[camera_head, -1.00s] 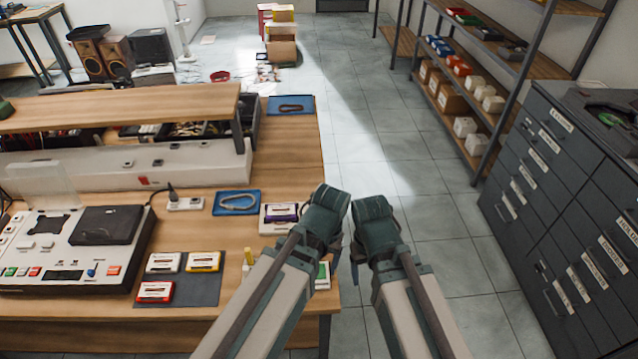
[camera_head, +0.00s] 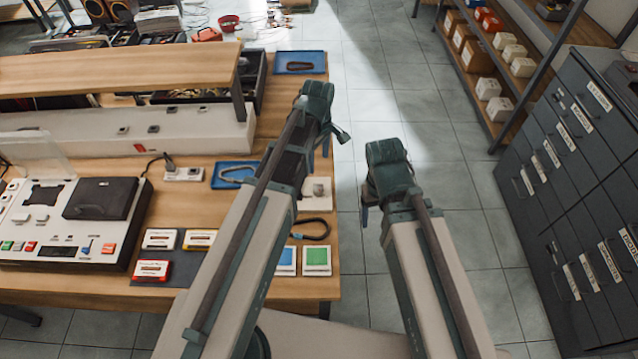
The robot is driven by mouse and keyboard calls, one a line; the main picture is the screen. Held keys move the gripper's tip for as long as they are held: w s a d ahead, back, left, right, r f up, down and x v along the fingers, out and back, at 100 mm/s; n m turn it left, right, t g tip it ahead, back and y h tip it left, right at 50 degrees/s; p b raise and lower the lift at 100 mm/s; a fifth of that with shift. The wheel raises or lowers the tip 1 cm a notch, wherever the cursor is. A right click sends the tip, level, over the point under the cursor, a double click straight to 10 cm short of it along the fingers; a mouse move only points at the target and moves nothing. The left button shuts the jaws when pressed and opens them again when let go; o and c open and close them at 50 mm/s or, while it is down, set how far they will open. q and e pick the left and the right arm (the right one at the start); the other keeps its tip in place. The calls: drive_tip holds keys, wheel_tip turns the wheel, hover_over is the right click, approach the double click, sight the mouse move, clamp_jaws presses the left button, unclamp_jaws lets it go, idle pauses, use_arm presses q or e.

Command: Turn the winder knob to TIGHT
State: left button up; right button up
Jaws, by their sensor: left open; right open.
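A pale box with a small round knob (camera_head: 318,189) on top shows at the right side of the bench, partly behind my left arm. It may be the winder; I cannot read any TIGHT marking or tell where the knob points. My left gripper (camera_head: 318,153) is above and just beyond the box in the picture, fingers downward, open and apart from the knob. My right gripper (camera_head: 365,208) is open and empty to the right, past the bench's edge, over the floor.
A tape deck (camera_head: 62,252) stands on the left of the wooden bench (camera_head: 210,213). Cassettes (camera_head: 152,270) lie on a dark mat. A dark loop (camera_head: 312,229) and two coloured cards (camera_head: 317,260) lie near the bench's right edge. Drawer cabinets (camera_head: 560,190) stand at right; the floor between is clear.

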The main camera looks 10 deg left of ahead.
sight(318, 188)
use_arm(q)
wheel_tip(318, 188, down, 14)
drive_tip(key=b, duration=1.3)
drive_tip(key=shift+r, duration=0.15)
drive_tip(key=shift+c, duration=0.2)
clamp_jaws()
